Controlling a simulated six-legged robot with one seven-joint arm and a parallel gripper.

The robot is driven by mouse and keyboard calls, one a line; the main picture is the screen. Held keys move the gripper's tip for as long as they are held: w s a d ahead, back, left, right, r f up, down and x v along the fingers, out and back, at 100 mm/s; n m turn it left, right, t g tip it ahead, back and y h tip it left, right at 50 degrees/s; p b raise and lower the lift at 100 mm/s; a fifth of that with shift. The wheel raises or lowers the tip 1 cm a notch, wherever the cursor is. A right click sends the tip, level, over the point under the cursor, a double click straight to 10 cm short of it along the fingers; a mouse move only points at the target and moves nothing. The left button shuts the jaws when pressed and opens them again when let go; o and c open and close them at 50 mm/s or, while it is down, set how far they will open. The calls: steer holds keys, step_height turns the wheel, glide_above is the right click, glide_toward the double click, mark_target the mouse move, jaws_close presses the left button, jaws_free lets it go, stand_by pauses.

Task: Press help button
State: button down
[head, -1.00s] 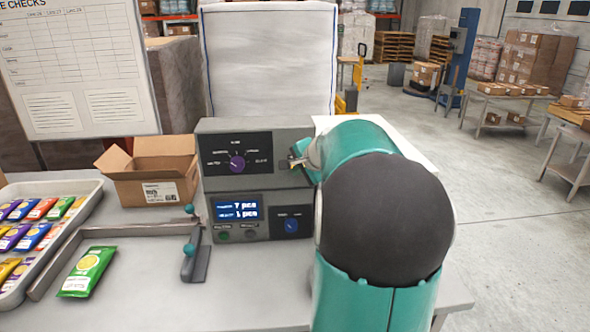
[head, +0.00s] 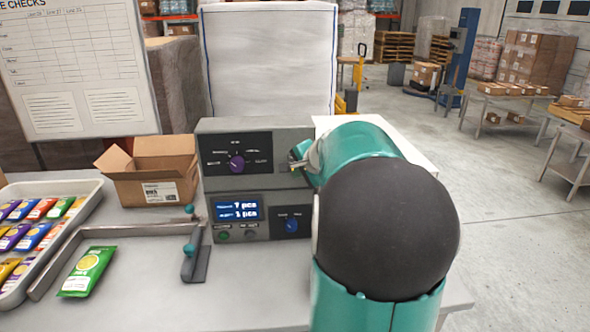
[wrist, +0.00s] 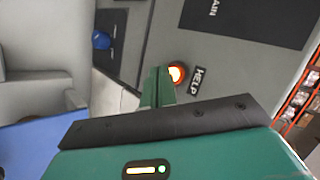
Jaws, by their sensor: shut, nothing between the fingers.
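The help button (wrist: 177,74) is a round button glowing orange-red on a grey panel in the wrist view. A dark HELP label (wrist: 197,81) sits just right of it. My gripper (wrist: 160,78) is shut and empty, its green fingertips right at the button's left edge and partly in front of it. I cannot tell whether they touch or press it. In the head view my gripper (head: 298,158) is at the right side of the grey weigher console (head: 255,132), partly hidden by my arm. The help button does not show there.
The console has a purple dial (head: 237,162), a lit display (head: 237,209) and a blue knob (head: 291,225). An open carton (head: 150,172) stands to its left. A tray of packets (head: 90,190) and a green packet (head: 88,271) lie further left.

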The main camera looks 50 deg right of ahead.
steer(key=s+a, duration=0.1)
steer(key=s, duration=0.1)
steer(key=s+a, duration=0.2)
steer(key=shift+s+a, duration=0.1)
steer(key=shift+a, duration=0.15)
stand_by(0.7)
